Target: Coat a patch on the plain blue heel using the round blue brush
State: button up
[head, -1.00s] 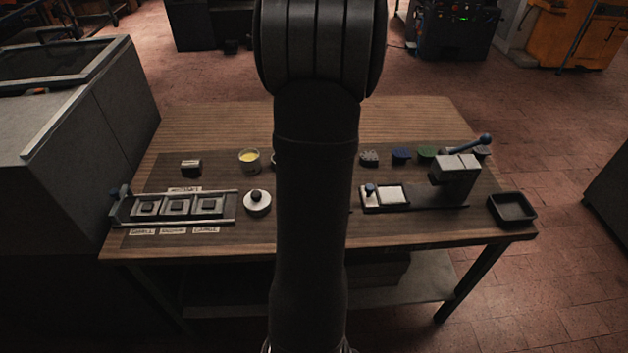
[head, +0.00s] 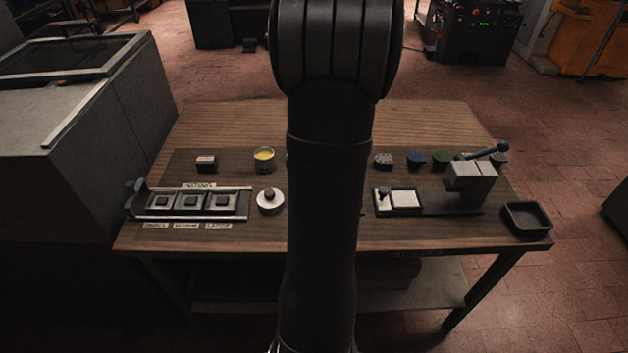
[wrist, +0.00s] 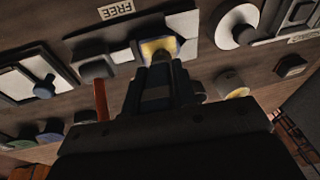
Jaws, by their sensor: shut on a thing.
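In the wrist view my gripper (wrist: 158,88) is shut on a dark bluish tool, which I take for the round blue brush. Its tip points at a small yellow-topped block (wrist: 153,47) on a pale plate beside the FREE label. I cannot tell whether the tip touches it, or what colour the block is under the yellow. In the head view a blue heel-like piece (head: 416,158) stands at the back right of the bench. My arm hides the gripper, the brush and the bench middle there.
A pot of yellow stuff (head: 264,158) stands back left. A lever press (head: 470,175), a black tray (head: 526,218), a green piece (head: 441,158) and a speckled piece (head: 383,160) are to the right. A knobbed disc (head: 270,201) lies left of my arm. A red stick (wrist: 101,100) rises near my gripper.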

jog(key=a, duration=0.3)
jog(key=shift+a+r, duration=0.15)
jog(key=shift+a, duration=0.1)
jog(key=w+a+v, duration=0.1)
jog(key=v, duration=0.6)
jog(key=shift+r, duration=0.5)
dwell(0.3)
jog(key=shift+w+f, duration=0.1)
jog(key=shift+w, duration=0.05)
dwell(0.6)
